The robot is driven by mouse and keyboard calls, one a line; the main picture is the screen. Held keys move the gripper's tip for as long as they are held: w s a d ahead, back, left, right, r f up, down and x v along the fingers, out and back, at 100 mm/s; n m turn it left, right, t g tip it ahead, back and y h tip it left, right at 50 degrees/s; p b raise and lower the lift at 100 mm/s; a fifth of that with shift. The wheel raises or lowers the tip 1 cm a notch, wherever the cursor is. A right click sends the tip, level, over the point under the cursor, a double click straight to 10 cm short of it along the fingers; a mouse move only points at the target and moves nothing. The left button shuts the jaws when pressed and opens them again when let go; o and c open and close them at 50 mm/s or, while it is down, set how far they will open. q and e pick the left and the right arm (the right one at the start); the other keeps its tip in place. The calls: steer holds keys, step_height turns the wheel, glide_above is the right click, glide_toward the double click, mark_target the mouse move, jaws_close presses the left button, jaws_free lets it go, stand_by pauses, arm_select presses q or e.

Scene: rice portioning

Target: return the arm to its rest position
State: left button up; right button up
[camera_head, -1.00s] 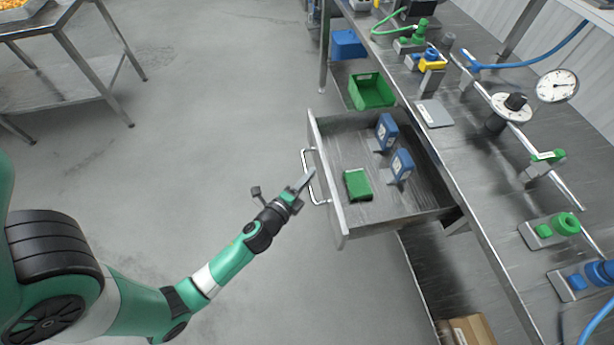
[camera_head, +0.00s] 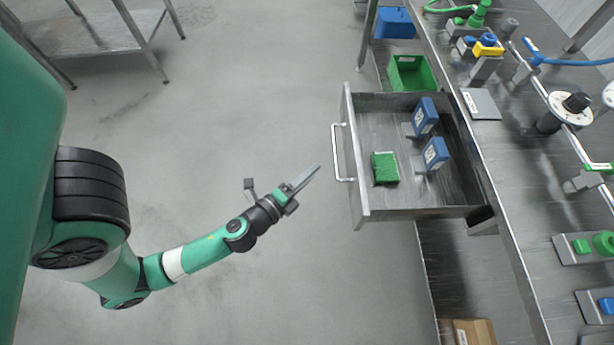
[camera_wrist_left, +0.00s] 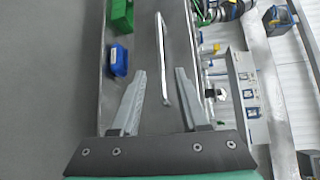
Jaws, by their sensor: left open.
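My left arm (camera_head: 205,252), green with black joints, reaches in from the left over the floor. Its gripper (camera_head: 314,168) is open and empty, a short gap left of the handle (camera_head: 338,152) of the open steel drawer (camera_head: 362,172). The left wrist view shows the two grey fingers (camera_wrist_left: 160,72) spread apart, with the long silver handle (camera_wrist_left: 162,60) beyond and between them. My right gripper is not in view.
The drawer holds a green sponge-like block (camera_head: 385,168) and two blue boxes (camera_head: 425,117). A green bin (camera_head: 412,74) and a blue bin (camera_head: 393,22) sit behind it. A metal bench (camera_head: 490,150) runs along the right. The floor (camera_head: 210,140) between is clear.

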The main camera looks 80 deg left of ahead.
arm_select(q)
steer(key=shift+s+d+r, duration=0.15)
steer(key=shift+s+d, duration=0.1)
steer(key=shift+s, duration=0.2)
